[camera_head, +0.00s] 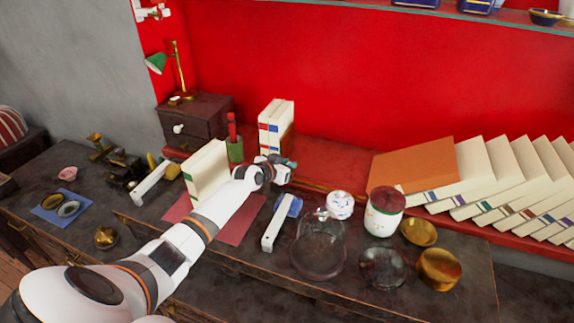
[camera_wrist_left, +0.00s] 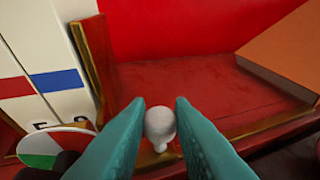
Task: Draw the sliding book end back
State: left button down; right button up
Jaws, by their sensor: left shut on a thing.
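Upright white books (camera_head: 270,128) stand on the red shelf against the back wall, with a brown wooden book end (camera_head: 288,142) at their right side. In the left wrist view the book end (camera_wrist_left: 92,65) has gilt edges and stands beside the white books (camera_wrist_left: 40,60). My left gripper (camera_head: 284,164) is at the front of the shelf, just right of these books. Its teal fingers (camera_wrist_left: 160,130) are shut on a round white knob (camera_wrist_left: 160,122). How the knob joins the book end is hidden. My right gripper is not in view.
An orange-brown board (camera_head: 412,168) and several leaning books (camera_head: 485,165) occupy the shelf's right. The red shelf (camera_head: 330,165) between is bare. A green pen cup (camera_head: 235,150) stands left of the books.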

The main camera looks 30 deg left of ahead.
pick_arm(q)
jog(key=d+p, duration=0.1)
jog(key=d, duration=0.1)
jog(key=d+p, duration=0.1)
jog(key=shift+w+d+r+p, duration=0.35)
jog(key=shift+w+d, duration=0.05)
jog(key=d+p, duration=0.1)
jog(key=d, duration=0.1)
jog(key=w+d, duration=0.1)
jog(key=d, duration=0.2)
jog(key=w+d+p, duration=0.1)
jog(key=d, duration=0.1)
jog(key=shift+d+f+p, duration=0.25)
jog(key=shift+d+p, duration=0.05)
jog(key=shift+d+f, duration=0.1)
jog(key=shift+d, duration=0.2)
jog(key=c, duration=1.5)
grip_release()
jog(key=shift+c, duration=0.2)
jog(key=v, duration=1.2)
jog(key=shift+p, duration=0.35)
